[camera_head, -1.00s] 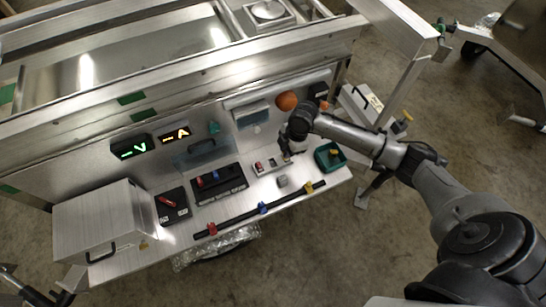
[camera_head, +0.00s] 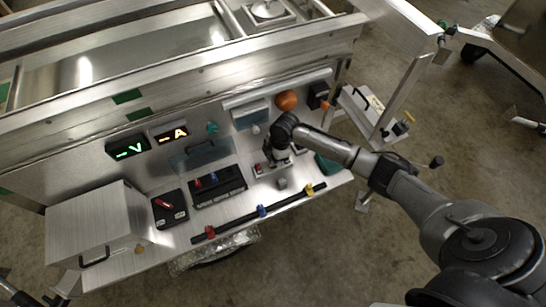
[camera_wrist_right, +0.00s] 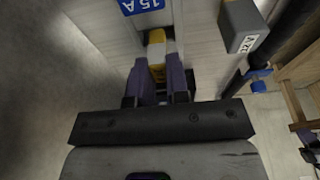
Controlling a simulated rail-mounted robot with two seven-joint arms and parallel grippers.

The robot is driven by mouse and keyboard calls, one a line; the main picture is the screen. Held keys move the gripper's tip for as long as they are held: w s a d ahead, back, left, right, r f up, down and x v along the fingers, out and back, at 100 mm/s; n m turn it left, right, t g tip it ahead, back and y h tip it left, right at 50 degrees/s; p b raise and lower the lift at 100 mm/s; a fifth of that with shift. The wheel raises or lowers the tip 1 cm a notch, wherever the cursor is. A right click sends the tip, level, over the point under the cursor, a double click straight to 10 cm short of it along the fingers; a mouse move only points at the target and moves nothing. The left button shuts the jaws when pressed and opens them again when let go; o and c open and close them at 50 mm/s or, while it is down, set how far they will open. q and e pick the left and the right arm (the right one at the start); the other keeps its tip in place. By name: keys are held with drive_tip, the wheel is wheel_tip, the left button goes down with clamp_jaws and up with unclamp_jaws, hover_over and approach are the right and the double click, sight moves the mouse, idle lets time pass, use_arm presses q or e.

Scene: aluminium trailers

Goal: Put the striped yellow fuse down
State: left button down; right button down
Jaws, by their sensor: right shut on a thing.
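My right gripper (camera_head: 277,160) is over the small fuse block (camera_head: 259,170) on the bench shelf, pointing down. In the right wrist view my right gripper (camera_wrist_right: 160,82) is shut on the yellow fuse (camera_wrist_right: 156,52), which shows between the fingers with a pale part. A blue "15 A" label (camera_wrist_right: 142,5) lies just beyond its far end. The gripper hides the fuse in the head view. Whether the fuse touches the surface below cannot be told.
A grey block (camera_head: 282,183) stands in front of the fuse block. A black bar (camera_head: 240,221) with coloured clips runs along the front edge. A green tray (camera_head: 327,165) is at right, partly behind my arm.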

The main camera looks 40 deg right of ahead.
drive_tip(key=shift+f, duration=0.15)
drive_tip(key=c, duration=1.1)
unclamp_jaws()
